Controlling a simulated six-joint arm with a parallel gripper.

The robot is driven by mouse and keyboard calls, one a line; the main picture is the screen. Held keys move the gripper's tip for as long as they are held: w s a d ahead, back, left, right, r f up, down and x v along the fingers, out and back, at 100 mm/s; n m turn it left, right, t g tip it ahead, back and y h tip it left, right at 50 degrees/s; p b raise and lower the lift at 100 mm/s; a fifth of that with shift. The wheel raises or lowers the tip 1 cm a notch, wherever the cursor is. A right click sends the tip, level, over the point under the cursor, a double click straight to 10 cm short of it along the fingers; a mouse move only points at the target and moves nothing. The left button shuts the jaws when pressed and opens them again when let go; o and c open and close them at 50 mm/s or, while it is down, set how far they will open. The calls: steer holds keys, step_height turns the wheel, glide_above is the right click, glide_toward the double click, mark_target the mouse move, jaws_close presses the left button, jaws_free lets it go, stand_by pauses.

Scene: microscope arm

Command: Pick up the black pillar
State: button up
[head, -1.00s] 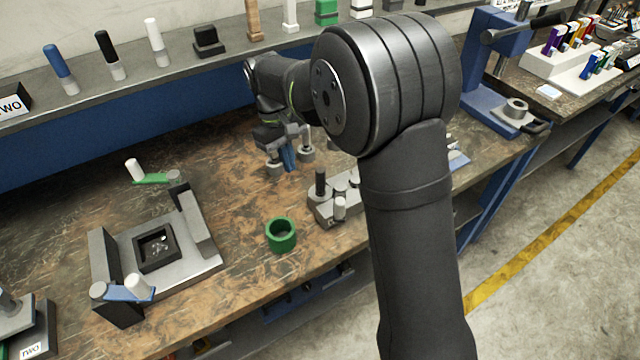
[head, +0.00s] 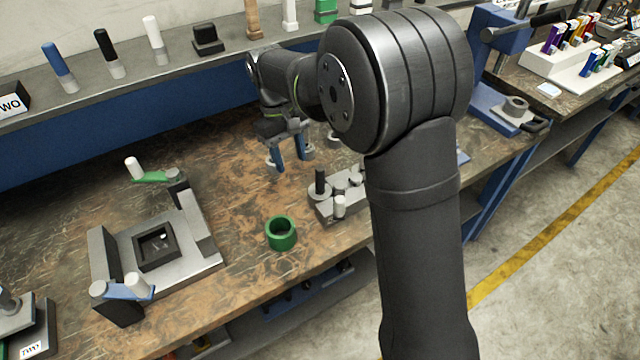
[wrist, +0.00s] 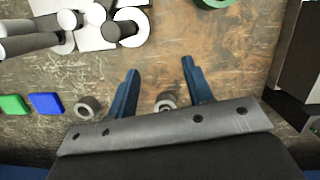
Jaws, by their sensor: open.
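A short black pillar (head: 320,182) stands upright at the left end of a grey block (head: 330,210) with paler round pieces, on the workbench. My gripper (head: 290,153) is behind and left of that block, low over the bench, with its two blue fingers apart. In the wrist view my gripper (wrist: 160,70) is open, with a small grey ring (wrist: 165,105) showing between the finger bases. At the upper left of that view are dark grey cylinders (wrist: 30,45) beside white pieces; I cannot tell which is the pillar.
A grey fixture with a black square frame (head: 157,247) stands at the left. A shelf (head: 130,88) behind carries several upright tools. My arm hides part of the bench at the right.

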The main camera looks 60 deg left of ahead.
mark_target(320, 168)
steer(key=w+d+r+m+y, duration=0.1)
steer(key=w+d+r+m, duration=0.15)
steer(key=r, duration=0.35)
steer(key=w+d+r+m+y, duration=0.2)
steer(key=w+r, duration=0.1)
steer(key=r, duration=0.4)
steer(key=f, duration=1.2)
steer(key=shift+d+f, duration=0.15)
steer(key=shift+d, duration=0.1)
steer(key=f, duration=0.4)
steer(key=shift+s+d, duration=0.15)
steer(key=shift+s, duration=0.2)
steer(key=shift+f, duration=0.65)
jaws_close()
